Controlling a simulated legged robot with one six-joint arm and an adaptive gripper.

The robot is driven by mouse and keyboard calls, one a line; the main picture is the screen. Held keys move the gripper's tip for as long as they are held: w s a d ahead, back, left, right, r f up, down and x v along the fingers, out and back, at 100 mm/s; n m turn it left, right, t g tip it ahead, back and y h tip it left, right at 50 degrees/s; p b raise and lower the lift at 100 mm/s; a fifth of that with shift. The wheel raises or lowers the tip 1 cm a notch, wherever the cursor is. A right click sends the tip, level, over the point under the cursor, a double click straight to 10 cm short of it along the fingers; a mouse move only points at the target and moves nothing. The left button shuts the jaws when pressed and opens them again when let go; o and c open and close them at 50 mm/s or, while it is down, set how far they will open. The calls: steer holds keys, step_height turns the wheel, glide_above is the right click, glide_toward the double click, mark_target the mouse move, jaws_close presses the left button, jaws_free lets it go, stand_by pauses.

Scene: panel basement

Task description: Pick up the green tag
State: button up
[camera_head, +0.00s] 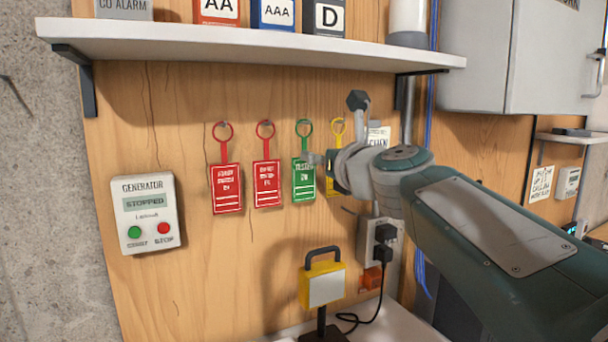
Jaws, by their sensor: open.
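The green tag (304,181) hangs by its green ring from a hook on the wooden panel. Two red tags, the first (227,189) and the second (267,184), hang to its left. A yellow tag (334,184) hangs to its right, partly hidden by my arm. My gripper (313,159) is at the upper right edge of the green tag, in front of the panel. Its jaws are open but small and mostly hidden behind my wrist. I cannot tell whether a finger touches the tag.
A white shelf (250,45) with battery boxes runs above the tags. A generator control box (147,213) is at left. A yellow work lamp (322,284) stands below, near a socket with a black plug (383,252). A grey cabinet (520,60) is at upper right.

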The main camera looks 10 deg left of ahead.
mark_target(305, 148)
steer(key=x, duration=0.5)
steer(key=shift+s+a+r, duration=0.1)
steer(key=shift+a+r, duration=0.2)
steer(key=shift+a, duration=0.25)
steer(key=shift+d, duration=0.15)
jaws_close()
